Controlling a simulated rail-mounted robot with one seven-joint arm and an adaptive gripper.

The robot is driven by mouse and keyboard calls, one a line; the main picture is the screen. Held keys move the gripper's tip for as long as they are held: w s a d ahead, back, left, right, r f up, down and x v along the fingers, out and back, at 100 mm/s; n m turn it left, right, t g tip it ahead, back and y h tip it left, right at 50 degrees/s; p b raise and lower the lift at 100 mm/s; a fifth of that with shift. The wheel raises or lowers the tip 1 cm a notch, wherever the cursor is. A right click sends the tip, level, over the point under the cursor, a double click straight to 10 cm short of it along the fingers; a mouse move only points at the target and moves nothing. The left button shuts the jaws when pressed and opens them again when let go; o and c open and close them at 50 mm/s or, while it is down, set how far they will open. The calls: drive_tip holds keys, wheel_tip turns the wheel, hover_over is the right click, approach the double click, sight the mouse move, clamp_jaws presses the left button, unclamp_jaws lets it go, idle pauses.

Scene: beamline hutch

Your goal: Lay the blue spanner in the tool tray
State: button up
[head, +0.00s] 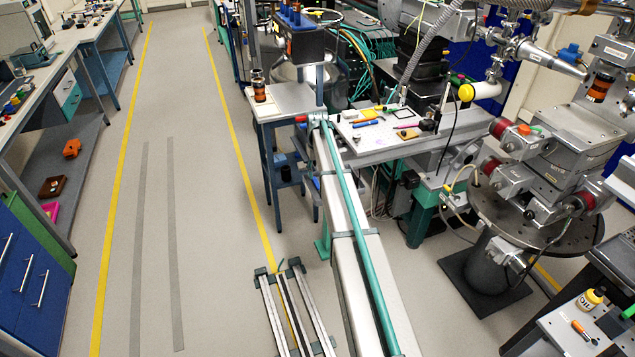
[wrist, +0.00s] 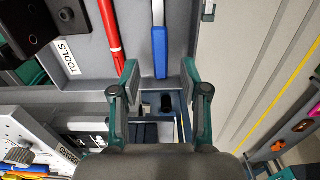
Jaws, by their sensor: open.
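The blue spanner (wrist: 160,52), a blue handle with a silver shaft, shows at the top of the wrist view. It lies on a grey tray-like surface (wrist: 138,62) beside a white TOOLS label (wrist: 72,55), which I take to be the tool tray. The spanner's far end is out of frame. My gripper (wrist: 164,88) is open, its teal fingers spread apart with nothing between the tips. The blue handle is just beyond the fingertips, in line with the gap. I cannot pick out the spanner, tray or gripper surely in the head view.
A red-handled tool (wrist: 110,32) lies left of the spanner. A dark block (wrist: 30,22) is at the upper left. The perforated plate (head: 350,137) bears pens and small items. The floor aisle (head: 190,120) is clear. Beamline equipment (head: 560,150) crowds the right.

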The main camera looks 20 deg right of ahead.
sight(318, 184)
wheel_tip(318, 184, up, 7)
drive_tip(key=b, duration=0.1)
idle(0.5)
drive_tip(key=s+a+f, duration=0.6)
drive_tip(key=s+a, duration=0.2)
drive_tip(key=s, duration=0.4)
drive_tip(key=s+a+f, duration=0.7)
drive_tip(key=s+a, duration=0.1)
drive_tip(key=s, duration=0.3)
drive_tip(key=s+a+f, duration=0.6)
drive_tip(key=s+a, duration=0.2)
drive_tip(key=s, duration=0.4)
drive_tip(key=s+f+g, duration=0.2)
drive_tip(key=s+f, duration=0.4)
drive_tip(key=s, duration=0.4)
drive_tip(key=s+f+g, duration=0.2)
drive_tip(key=s+f, duration=0.4)
drive_tip(key=s, duration=0.4)
drive_tip(key=s+f+g, duration=0.2)
drive_tip(key=s+f, duration=0.4)
drive_tip(key=s, duration=0.4)
drive_tip(key=shift+a+f+n+g, duration=0.25)
drive_tip(key=shift+f+n+g, duration=0.1)
drive_tip(key=shift+n+g, duration=0.05)
drive_tip(key=shift+s, duration=0.1)
